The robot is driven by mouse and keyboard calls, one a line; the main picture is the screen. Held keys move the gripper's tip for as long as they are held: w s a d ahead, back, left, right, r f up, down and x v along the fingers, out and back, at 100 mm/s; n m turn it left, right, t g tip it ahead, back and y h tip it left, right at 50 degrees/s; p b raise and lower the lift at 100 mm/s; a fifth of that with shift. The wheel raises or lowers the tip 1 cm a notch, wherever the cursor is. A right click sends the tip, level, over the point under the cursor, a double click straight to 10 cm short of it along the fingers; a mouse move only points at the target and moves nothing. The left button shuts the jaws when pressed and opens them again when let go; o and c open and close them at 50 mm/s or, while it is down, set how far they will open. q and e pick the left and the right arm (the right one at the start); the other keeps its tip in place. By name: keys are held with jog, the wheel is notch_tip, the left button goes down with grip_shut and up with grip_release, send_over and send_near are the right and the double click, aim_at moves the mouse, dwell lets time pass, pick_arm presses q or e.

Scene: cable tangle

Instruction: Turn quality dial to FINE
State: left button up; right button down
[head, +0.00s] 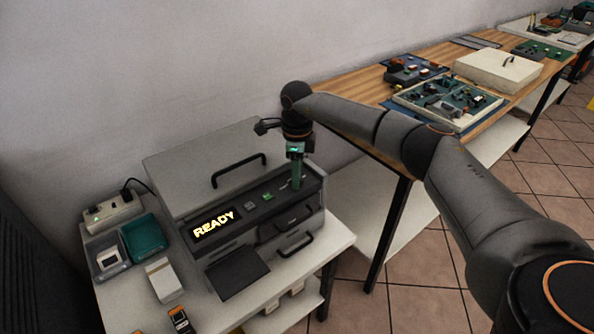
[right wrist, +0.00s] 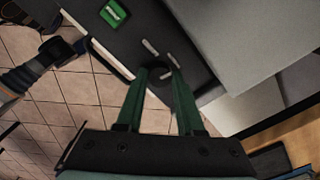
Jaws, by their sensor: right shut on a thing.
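The machine (head: 215,165) is a grey box on a white table, with a dark front panel and a lit display (head: 214,223) that reads READY. In the right wrist view the quality dial appears as a small dark round knob (right wrist: 157,80) on the dark panel. Small pale marks lie beside it, too small to read. My right gripper (head: 296,184) points down at the right end of the panel. In the right wrist view its green fingers (right wrist: 158,88) are shut on the knob. The gripper hides the dial in the head view.
A green button (head: 268,197) sits left of the dial. Black handles (head: 238,170) stand on the lid and drawer fronts. Bins (head: 145,236), a power strip (head: 112,212) and small items crowd the table's left side. A wooden bench (head: 350,90) with boards stands behind right.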

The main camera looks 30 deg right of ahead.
jog(key=m+p, duration=0.1)
jog(key=m, duration=0.2)
jog(key=shift+r+p, duration=0.2)
jog(key=shift+p, duration=0.15)
jog(key=m+p, duration=0.1)
jog(key=m, duration=0.1)
jog(key=shift+m, duration=0.3)
jog(key=shift+m+p, duration=0.55)
jog(key=shift+m, duration=0.15)
jog(key=shift+f+m+p, duration=0.1)
jog(key=shift+m+p, duration=0.3)
jog(key=shift+m, duration=0.5)
pick_arm(q)
jog(key=shift+n+y, duration=0.3)
jog(key=shift+y, duration=0.2)
jog(key=s+a+r, duration=0.2)
jog(key=a, duration=0.1)
jog(key=shift+s+a, duration=0.1)
pick_arm(e)
jog(key=shift+m, duration=0.3)
pick_arm(q)
jog(key=shift+r, duration=0.15)
pick_arm(e)
jog(key=c, duration=0.5)
grip_release()
jog(key=shift+f, duration=0.1)
